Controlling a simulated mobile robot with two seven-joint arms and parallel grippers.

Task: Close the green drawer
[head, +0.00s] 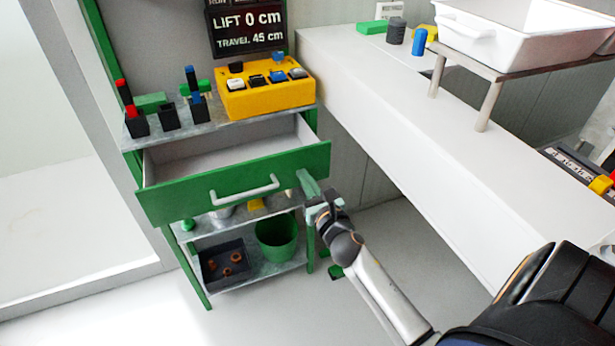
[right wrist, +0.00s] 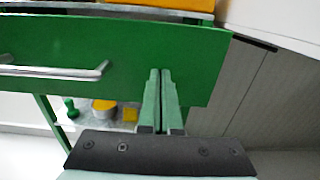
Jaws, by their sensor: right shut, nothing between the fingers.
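The green drawer (head: 170,201) is pulled out of its cabinet, and its empty-looking grey inside shows from above. Its pale bar handle (head: 245,190) is on the front. My right gripper (head: 308,186) is shut and empty at the right part of the drawer front, right of the handle. In the right wrist view the shut fingers (right wrist: 161,100) point at the green front (right wrist: 130,50), with the handle (right wrist: 60,72) to their left. I cannot tell whether the fingertips touch the front. My left gripper is not in view.
A yellow button box (head: 266,98) and small dark holders stand on the cabinet top above the drawer. A green bin (head: 278,240) and a dark tray (head: 222,264) are on the lower shelf. A white counter (head: 400,120) stands to the right.

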